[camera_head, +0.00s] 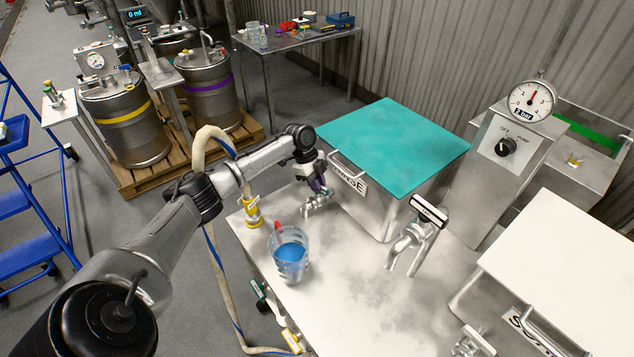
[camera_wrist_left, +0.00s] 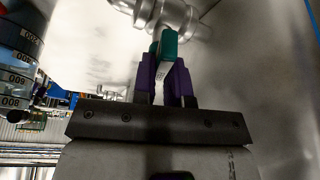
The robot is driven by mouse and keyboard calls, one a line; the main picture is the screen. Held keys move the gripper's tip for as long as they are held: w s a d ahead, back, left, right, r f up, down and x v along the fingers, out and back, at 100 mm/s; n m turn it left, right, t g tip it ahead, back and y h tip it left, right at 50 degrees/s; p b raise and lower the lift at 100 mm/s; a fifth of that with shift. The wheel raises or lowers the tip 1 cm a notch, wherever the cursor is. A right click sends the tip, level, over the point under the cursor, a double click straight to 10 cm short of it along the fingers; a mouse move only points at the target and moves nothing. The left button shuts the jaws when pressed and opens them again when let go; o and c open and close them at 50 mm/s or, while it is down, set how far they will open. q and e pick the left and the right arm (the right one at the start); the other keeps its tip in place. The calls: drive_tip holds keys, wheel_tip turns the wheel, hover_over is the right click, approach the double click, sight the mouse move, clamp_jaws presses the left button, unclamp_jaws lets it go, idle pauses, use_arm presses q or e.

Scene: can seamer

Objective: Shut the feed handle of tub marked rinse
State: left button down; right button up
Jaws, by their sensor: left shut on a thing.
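The tub with the teal lid (camera_head: 395,145) stands on the steel bench; its label (camera_head: 352,180) is partly hidden and shows letters ending in "SE". A metal tap (camera_head: 312,208) sticks out low from its front left. My left gripper (camera_head: 319,187) is at this tap. In the left wrist view its purple fingers (camera_wrist_left: 166,75) are shut on the teal feed handle (camera_wrist_left: 167,42), in front of the metal tap body (camera_wrist_left: 160,14). The handle is mostly hidden in the head view. My right gripper is not in view.
A clear jug (camera_head: 289,258) with blue liquid stands on the bench (camera_head: 345,315) just in front of the tap. A second tap (camera_head: 410,240) with a dark-labelled handle is to the right. A yellow-collared hose fitting (camera_head: 252,211) stands left of the tap. The front middle of the bench is clear.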

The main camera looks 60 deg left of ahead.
use_arm(q)
drive_tip(key=shift+w+m+g, duration=0.1)
drive_tip(key=shift+m+g, duration=0.2)
drive_tip(key=shift+m, duration=0.5)
drive_tip(key=c, duration=1.1)
unclamp_jaws()
drive_tip(key=shift+c, duration=0.2)
